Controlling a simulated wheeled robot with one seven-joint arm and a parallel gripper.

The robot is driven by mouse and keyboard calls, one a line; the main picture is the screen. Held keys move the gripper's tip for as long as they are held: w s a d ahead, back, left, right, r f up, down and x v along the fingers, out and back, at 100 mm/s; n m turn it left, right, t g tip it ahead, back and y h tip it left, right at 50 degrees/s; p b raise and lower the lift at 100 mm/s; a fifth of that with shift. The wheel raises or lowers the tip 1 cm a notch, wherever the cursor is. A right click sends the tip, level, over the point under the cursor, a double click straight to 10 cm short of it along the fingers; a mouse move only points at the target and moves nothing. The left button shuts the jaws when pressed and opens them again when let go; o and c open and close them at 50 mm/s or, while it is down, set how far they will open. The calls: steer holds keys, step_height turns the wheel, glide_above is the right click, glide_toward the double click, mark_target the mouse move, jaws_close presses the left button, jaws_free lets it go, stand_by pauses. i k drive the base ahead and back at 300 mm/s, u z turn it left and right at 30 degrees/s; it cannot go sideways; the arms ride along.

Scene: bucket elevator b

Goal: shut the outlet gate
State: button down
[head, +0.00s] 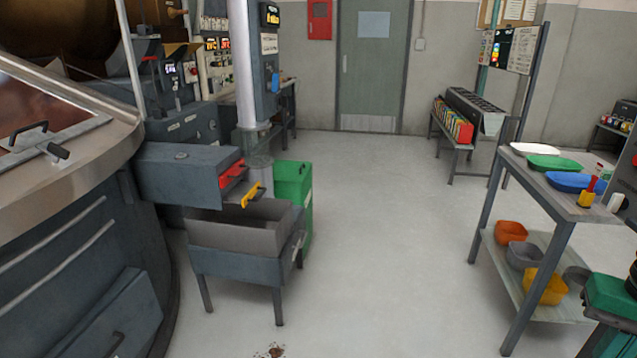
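A grey box-shaped outlet housing (178,170) juts out at left of centre, beside a large round machine. On its end is a red plate (233,173) with a dark handle. A yellow handle (252,192) sticks out just below and to the right of it, above an open grey hopper (232,236) on legs. I cannot tell for certain which of these is the outlet gate, or how far open it stands. The inside of the housing is hidden. My gripper is not in view.
A green bin (307,205) stands close behind the hopper. The round machine's metal rim (75,165) fills the left. A shelf table (553,200) with trays and bowls stands at right. The pale floor (390,240) between is clear, except for a small brown spill (276,351) in front.

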mark_target(243, 193)
steer(key=i, duration=1.1)
steer(key=u, duration=0.65)
steer(key=i, duration=0.4)
steer(key=u, duration=0.25)
